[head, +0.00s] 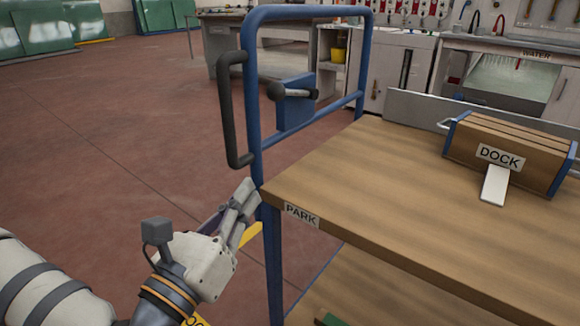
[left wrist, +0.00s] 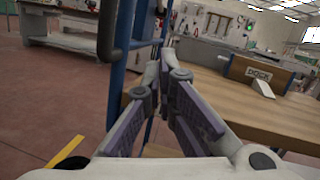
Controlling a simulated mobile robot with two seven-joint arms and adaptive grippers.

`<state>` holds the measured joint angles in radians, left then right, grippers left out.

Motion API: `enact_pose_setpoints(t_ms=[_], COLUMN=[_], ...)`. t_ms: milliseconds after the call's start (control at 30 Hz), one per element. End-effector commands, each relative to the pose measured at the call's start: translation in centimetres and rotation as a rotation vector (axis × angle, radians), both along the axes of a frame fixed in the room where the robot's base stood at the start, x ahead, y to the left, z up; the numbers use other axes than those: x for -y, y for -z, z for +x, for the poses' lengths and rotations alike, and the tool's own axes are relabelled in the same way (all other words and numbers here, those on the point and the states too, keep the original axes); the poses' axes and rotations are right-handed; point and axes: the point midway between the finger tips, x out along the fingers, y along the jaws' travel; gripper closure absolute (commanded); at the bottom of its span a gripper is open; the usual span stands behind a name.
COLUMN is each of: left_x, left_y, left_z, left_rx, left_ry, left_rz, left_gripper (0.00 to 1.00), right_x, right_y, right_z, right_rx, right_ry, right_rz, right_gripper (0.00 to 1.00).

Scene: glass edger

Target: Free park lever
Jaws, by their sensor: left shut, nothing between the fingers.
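A blue cart frame (head: 254,75) rises at the left end of a wooden-topped cart (head: 400,190). A PARK label (head: 301,215) is on the top's front edge by the near corner. A short grey bar with a dark round knob (head: 275,91) sits on a blue plate on the frame; I cannot tell whether it is the park lever. My left gripper (head: 247,189) is shut and empty, just left of the cart corner, below the black handle (head: 232,110). Its fingers (left wrist: 166,62) meet at the tips in the left wrist view. My right gripper is not in view.
A wooden block labelled DOCK (head: 498,157) with a white tab (head: 495,186) stands on the cart top at right. A lower shelf (head: 345,290) lies beneath. Benches and a sink line the back. The red floor left of the cart is clear.

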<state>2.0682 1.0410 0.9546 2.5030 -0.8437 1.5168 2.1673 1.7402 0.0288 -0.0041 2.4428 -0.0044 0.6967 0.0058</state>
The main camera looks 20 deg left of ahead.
Motion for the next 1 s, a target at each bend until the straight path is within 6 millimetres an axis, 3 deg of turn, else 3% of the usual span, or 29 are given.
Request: enact_pose_setpoints(t_ms=[133,467,767,1000], left_x=[-1.1,-1.0,-0.4,0.2], left_y=[-1.2,-1.1,-0.9,-3.7], left_z=[0.2,0.7,5.4,10.2], left_rx=[0.04,0.039,0.033,0.038], left_ry=[-0.022,-0.021,-0.019,-0.02], left_rz=[-0.066,-0.064,-0.065,-0.062], left_gripper=[1.0,1.0,1.0,1.0], right_x=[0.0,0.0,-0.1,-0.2], right_y=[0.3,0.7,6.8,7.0], right_z=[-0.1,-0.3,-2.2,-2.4], right_rx=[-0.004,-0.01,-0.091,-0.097], right_ry=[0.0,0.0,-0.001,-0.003], right_rz=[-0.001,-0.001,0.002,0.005], right_gripper=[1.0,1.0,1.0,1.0])
